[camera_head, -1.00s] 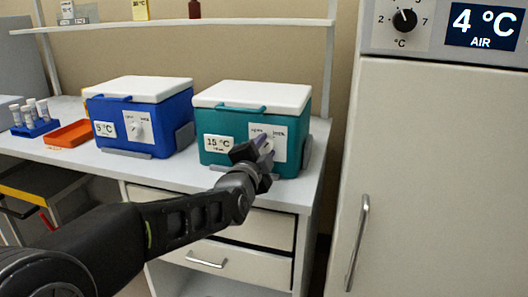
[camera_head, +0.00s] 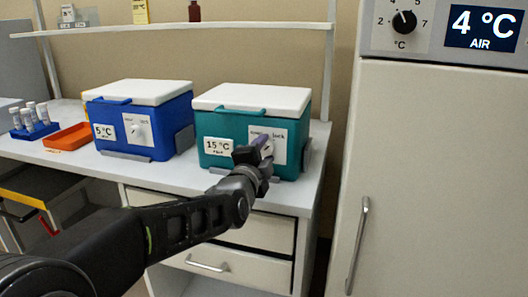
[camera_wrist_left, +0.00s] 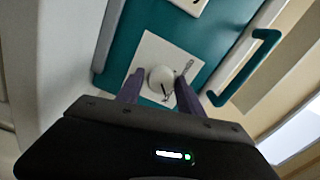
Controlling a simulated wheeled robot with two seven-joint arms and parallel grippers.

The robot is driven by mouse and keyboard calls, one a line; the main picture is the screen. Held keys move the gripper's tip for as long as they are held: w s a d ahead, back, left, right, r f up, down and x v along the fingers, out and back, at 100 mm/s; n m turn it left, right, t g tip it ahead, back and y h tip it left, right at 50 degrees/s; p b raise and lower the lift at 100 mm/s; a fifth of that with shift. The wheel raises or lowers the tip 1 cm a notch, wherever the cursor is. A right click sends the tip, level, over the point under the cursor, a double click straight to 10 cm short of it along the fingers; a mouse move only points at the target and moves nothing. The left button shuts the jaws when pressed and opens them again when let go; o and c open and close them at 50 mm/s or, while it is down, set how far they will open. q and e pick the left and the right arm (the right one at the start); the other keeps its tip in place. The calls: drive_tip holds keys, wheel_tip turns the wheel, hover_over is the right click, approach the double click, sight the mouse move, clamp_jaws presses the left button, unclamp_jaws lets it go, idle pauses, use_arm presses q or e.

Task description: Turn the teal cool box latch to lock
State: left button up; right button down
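The teal cool box (camera_head: 222,125) with a white lid stands at the right end of the bench, labelled 15 °C. Its white latch plate (camera_head: 280,147) is on the front face, partly covered by my left gripper (camera_head: 263,146). In the left wrist view the round white latch knob (camera_wrist_left: 161,79) sits on its plate, with a dark pointer line. The purple fingers of my left gripper (camera_wrist_left: 158,82) are apart, one on each side of the knob. A gap shows on one side; contact on the other is unclear. My right gripper is out of view.
A blue cool box (camera_head: 170,116) labelled 5 °C stands left of the teal one. An orange tray (camera_head: 68,138) and a blue tube rack (camera_head: 36,130) are farther left. A tall white cabinet (camera_head: 440,160) stands at right.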

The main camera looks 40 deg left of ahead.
use_arm(q)
drive_tip(key=shift+o, duration=0.9)
drive_tip(key=v, duration=0.7)
drive_tip(key=shift+s+d, duration=0.15)
drive_tip(key=shift+s, duration=0.2)
